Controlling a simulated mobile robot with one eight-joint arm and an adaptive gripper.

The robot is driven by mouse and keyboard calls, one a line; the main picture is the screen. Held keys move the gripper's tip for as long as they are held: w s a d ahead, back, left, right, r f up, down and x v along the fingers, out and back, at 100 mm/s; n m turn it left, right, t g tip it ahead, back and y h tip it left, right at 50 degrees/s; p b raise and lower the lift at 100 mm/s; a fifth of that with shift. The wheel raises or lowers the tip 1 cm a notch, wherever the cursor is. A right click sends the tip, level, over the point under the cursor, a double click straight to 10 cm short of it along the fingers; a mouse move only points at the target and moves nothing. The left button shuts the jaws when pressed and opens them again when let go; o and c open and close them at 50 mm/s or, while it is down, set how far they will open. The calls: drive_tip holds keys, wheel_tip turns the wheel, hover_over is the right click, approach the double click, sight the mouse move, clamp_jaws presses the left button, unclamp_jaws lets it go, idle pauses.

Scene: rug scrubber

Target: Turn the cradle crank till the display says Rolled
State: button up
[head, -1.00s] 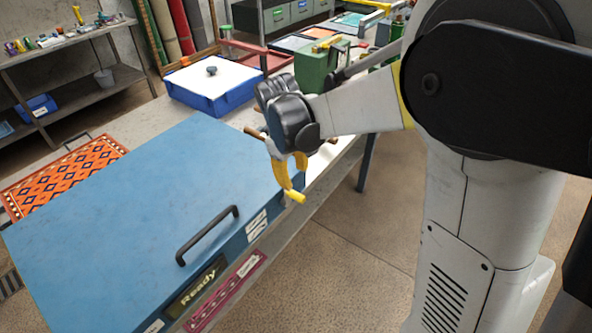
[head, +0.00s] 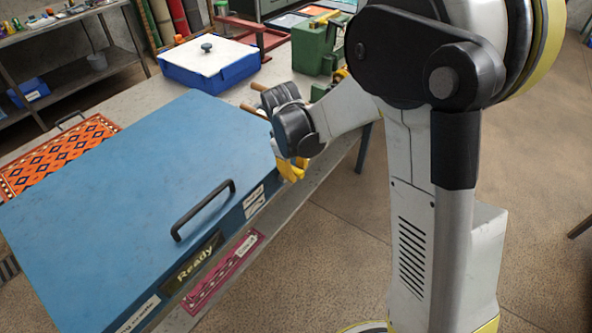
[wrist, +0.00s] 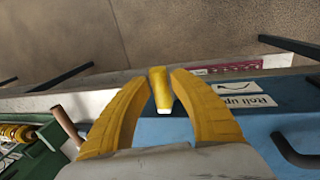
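The blue rug scrubber (head: 120,190) has a black handle (head: 203,210) on its lid and a display (head: 193,263) reading "Ready" on its front. The crank's yellow grip (wrist: 160,90) sticks out near the "Roll up" label (wrist: 245,101) in the wrist view. My gripper (wrist: 160,82) is open, its two yellow fingers on either side of the grip, with gaps visible on both sides. In the head view my gripper (head: 291,172) is at the scrubber's far front corner, where its dark body hides most of the crank.
An orange patterned rug (head: 55,155) lies at the scrubber's left side. A blue tub with a white lid (head: 208,62) and a green machine (head: 315,50) stand farther back on the bench. Wooden handles (head: 253,108) lie just behind my gripper. The floor in front is clear.

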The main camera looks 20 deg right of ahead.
clamp_jaws()
drive_tip(key=shift+w+d+y, duration=0.1)
drive_tip(key=shift+d+y, duration=0.05)
drive_tip(key=shift+y, duration=0.15)
drive_tip(key=shift+w+d+f+g+y+b, duration=0.2)
drive_tip(key=shift+w+d+g+y+b, duration=0.25)
drive_tip(key=shift+g+y, duration=0.4)
drive_tip(key=shift+w+d+f+g+y+b, duration=0.1)
drive_tip(key=shift+w+d+f+g+y, duration=0.15)
drive_tip(key=shift+d+g+y, duration=0.6)
drive_tip(key=shift+w+d+f+g+y+b, duration=0.25)
drive_tip(key=shift+g+y, duration=0.25)
drive_tip(key=shift+y, duration=0.7)
drive_tip(key=shift+a, duration=0.1)
drive_tip(key=o, duration=0.6)
unclamp_jaws()
